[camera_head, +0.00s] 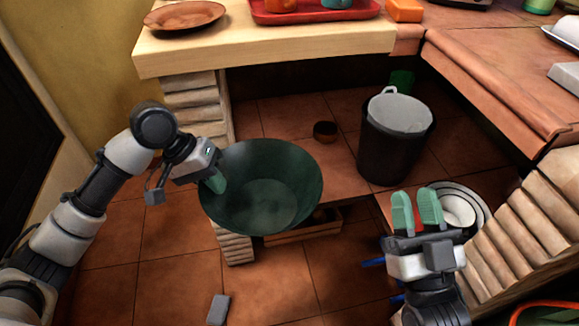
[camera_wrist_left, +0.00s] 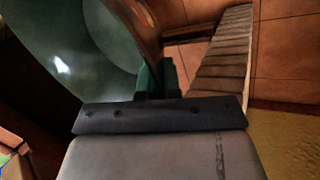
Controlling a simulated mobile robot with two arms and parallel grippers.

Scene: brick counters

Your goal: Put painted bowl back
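The painted bowl (camera_head: 265,190) is wide, dark green and glossy. In the head view it appears raised in front of the low shelf, its open side facing me. My left gripper (camera_head: 214,180) is at its left rim, one green finger showing inside the bowl. In the left wrist view the bowl (camera_wrist_left: 75,45) fills the upper left, and the gripper's fingers (camera_wrist_left: 157,78) are close together at its rim, shut on it. The exact contact is partly hidden. My right gripper (camera_head: 415,207) is empty, its two green fingers slightly apart, at the lower right.
A wooden counter (camera_head: 260,52) holds a brown plate (camera_head: 184,15) and a red tray (camera_head: 310,14). Below are a dark bin (camera_head: 395,145), a small brown pot (camera_head: 325,131) and a wooden crate (camera_head: 305,229). Pale nested dishes (camera_head: 462,208) lie beside my right gripper. Tiled floor is open at front left.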

